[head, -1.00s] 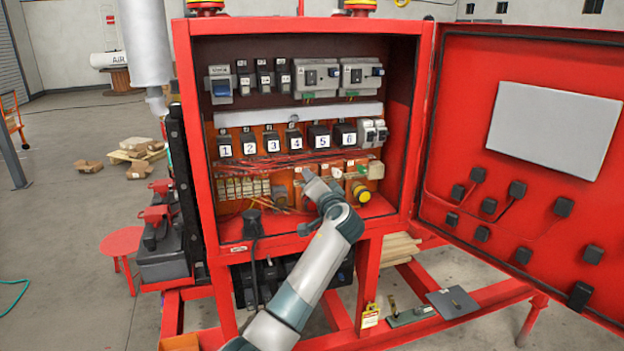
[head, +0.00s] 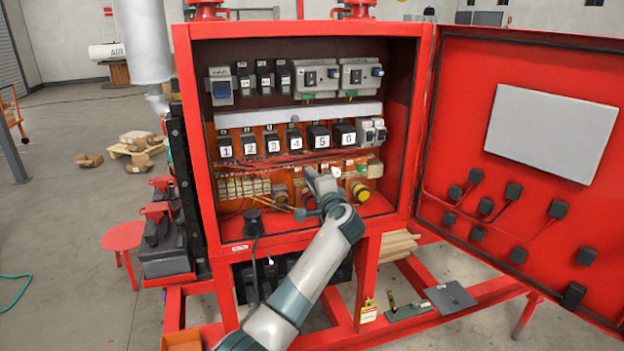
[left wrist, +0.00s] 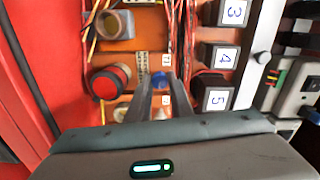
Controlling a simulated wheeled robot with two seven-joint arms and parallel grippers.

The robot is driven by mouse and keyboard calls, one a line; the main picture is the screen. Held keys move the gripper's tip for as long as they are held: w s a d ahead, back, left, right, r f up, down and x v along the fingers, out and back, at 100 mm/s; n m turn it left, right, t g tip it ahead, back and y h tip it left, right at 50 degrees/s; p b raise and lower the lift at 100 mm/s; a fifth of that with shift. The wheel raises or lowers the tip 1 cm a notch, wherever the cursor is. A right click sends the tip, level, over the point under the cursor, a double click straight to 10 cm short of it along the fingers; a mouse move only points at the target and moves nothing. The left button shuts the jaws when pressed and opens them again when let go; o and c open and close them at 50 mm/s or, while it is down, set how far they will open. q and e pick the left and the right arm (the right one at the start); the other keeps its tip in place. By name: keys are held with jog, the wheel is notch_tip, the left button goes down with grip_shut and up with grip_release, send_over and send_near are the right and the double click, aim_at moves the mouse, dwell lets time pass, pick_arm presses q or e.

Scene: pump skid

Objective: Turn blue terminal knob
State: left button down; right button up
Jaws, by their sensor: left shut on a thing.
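The blue terminal knob (left wrist: 158,82) shows in the left wrist view between the two fingers of my left gripper (left wrist: 161,84). The fingers are shut on it, one at each side, and cover part of it. In the head view my left gripper (head: 314,179) reaches into the red cabinet (head: 182,130), in its lower row below the numbered black blocks. There the hand hides most of the knob. My right gripper is in neither view.
A round red button (left wrist: 108,82) sits beside the fingers in the wrist view. Red wires (head: 285,164) run just above. The open cabinet door (head: 465,120) stands at the right.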

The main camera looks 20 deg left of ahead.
pick_arm(q)
jog(key=c, duration=1.6)
grip_release()
jog(key=shift+d, duration=0.1)
jog(key=shift+s, duration=0.1)
jog(key=b+v, duration=0.6)
jog(key=v, duration=1.1)
jog(key=shift+d, duration=0.15)
